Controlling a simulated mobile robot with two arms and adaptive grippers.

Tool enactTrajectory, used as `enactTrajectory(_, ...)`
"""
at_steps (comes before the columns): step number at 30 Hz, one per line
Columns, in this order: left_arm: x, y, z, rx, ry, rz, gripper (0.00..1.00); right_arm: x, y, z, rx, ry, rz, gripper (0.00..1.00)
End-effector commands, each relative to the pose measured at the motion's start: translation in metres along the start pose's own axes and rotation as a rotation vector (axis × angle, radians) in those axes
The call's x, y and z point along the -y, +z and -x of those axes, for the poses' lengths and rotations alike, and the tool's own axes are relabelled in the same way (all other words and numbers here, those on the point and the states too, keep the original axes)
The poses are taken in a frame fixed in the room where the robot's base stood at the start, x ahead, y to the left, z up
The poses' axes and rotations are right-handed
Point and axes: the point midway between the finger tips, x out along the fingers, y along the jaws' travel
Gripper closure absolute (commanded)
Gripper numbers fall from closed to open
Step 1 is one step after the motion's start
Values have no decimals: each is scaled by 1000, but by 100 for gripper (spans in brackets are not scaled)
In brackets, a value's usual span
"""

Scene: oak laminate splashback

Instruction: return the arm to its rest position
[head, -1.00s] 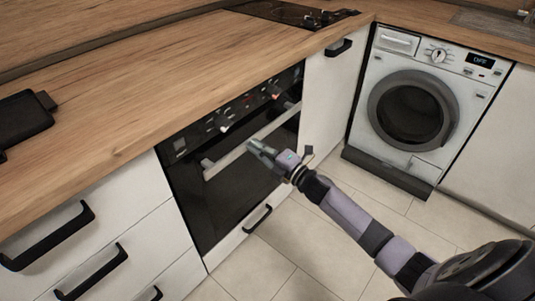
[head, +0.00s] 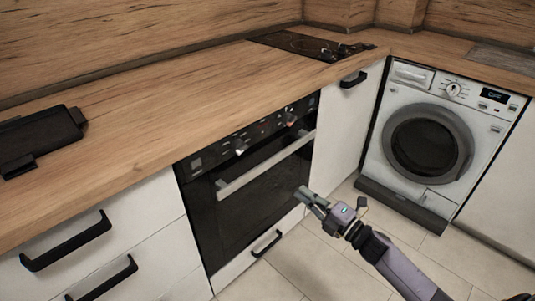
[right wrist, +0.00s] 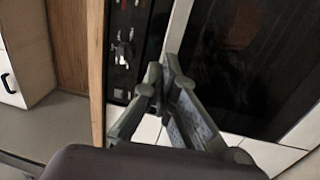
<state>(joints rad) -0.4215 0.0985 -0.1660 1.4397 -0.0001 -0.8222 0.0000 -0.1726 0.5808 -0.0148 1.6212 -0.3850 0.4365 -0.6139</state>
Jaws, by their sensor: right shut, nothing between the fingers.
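My right gripper (head: 308,196) reaches in from the lower right in the head view. It is in front of the lower part of the black oven (head: 246,190), below the oven's handle bar and apart from it. In the right wrist view the fingers (right wrist: 168,82) are closed together with nothing between them. The oven's door and its control strip with knobs (right wrist: 124,45) show behind them. My left gripper is not in the head view.
A wooden counter (head: 150,95) runs above the oven and white drawers (head: 120,235), with a black hob (head: 312,45) at the back. A black object (head: 40,138) lies at the left. A washing machine (head: 432,140) stands at the right. The tiled floor (head: 320,262) is clear.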

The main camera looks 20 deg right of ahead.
Motion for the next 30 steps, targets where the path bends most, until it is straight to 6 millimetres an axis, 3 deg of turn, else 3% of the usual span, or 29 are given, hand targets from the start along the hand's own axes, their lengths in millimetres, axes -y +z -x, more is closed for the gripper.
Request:
enactTrajectory(4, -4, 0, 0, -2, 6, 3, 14, 2, 0, 1, 7, -5, -8, 100)
enactTrajectory(7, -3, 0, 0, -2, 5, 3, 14, 24, 3, 6, 65, -46, -85, 100)
enactTrajectory(11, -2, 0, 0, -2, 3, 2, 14, 91, 6, 27, 251, -178, -317, 100)
enactTrajectory(14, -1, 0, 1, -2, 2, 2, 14, 159, -4, 59, 437, -314, -544, 100)
enactTrajectory(18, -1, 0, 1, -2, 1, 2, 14, 243, -41, 115, 687, -502, -823, 100)
enactTrajectory(21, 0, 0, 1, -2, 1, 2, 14, 289, -78, 157, 851, -628, -987, 100)
enactTrajectory(25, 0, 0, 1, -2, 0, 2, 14, 328, -125, 203, 1025, -765, -1138, 100)
enactTrajectory(30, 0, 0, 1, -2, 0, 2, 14, 355, -181, 251, 1200, -911, -1270, 100)
